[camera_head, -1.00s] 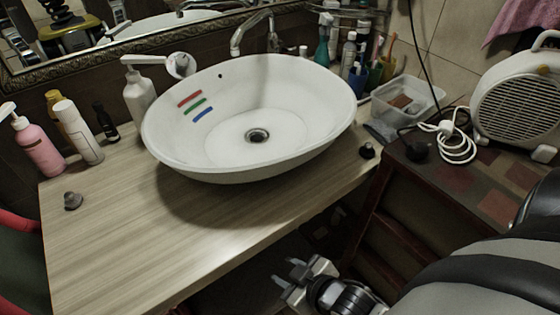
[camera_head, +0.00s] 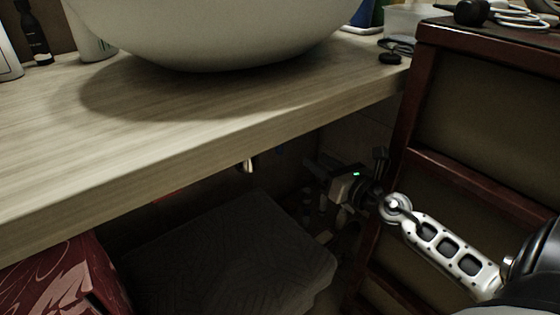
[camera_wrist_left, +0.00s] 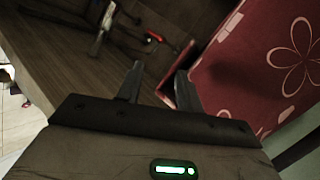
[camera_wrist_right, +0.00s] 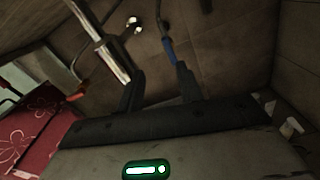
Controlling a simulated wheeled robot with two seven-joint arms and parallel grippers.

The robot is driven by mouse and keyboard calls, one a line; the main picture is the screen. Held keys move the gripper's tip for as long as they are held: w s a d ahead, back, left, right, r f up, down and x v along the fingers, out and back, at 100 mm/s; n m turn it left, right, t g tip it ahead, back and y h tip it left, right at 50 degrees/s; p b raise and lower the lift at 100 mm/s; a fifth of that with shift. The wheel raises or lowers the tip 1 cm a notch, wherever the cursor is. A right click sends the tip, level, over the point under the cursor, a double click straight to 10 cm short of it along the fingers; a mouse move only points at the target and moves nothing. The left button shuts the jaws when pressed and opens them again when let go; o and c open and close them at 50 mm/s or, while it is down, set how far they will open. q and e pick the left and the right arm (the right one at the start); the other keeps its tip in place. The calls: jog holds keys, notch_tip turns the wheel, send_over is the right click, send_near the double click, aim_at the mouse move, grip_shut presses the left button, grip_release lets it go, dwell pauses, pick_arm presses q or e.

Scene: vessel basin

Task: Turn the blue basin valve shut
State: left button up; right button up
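A small blue part, which looks like the blue valve's handle (camera_wrist_right: 168,50), shows in the right wrist view, just beyond the right-hand fingertip. I cannot tell whether they touch. In the head view a faint blue spot (camera_head: 279,149) shows in the dark under the counter. My right gripper (camera_wrist_right: 158,68) is open, with nothing seen held between its fingers. In the head view it reaches under the counter beside the wooden cabinet. My left gripper (camera_wrist_left: 160,70) is open and empty in the left wrist view, and is not seen in the head view.
The counter (camera_head: 200,125) overhangs the dark space. A chrome pipe (camera_wrist_right: 103,45) stands by the left-hand finger of my right gripper. A red handle (camera_wrist_left: 153,37) lies beyond my left gripper. A red patterned box (camera_head: 65,280) and wooden cabinet (camera_head: 470,190) flank the space.

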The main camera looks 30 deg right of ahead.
jog(key=w+b, duration=0.1)
jog(key=w, duration=0.4)
jog(key=w+n, duration=0.1)
jog(key=w, duration=0.4)
jog(key=w+f+n+b, duration=0.1)
jog(key=w, duration=0.5)
jog(key=shift+w+b, duration=0.1)
jog(key=shift+b, duration=0.2)
jog(key=shift+w+a, duration=0.1)
jog(key=shift+w, duration=0.1)
pick_arm(q)
jog(key=shift+s+d+f+h, duration=0.1)
jog(key=shift+d+h, duration=0.4)
jog(key=shift+h, duration=0.2)
pick_arm(e)
grip_shut()
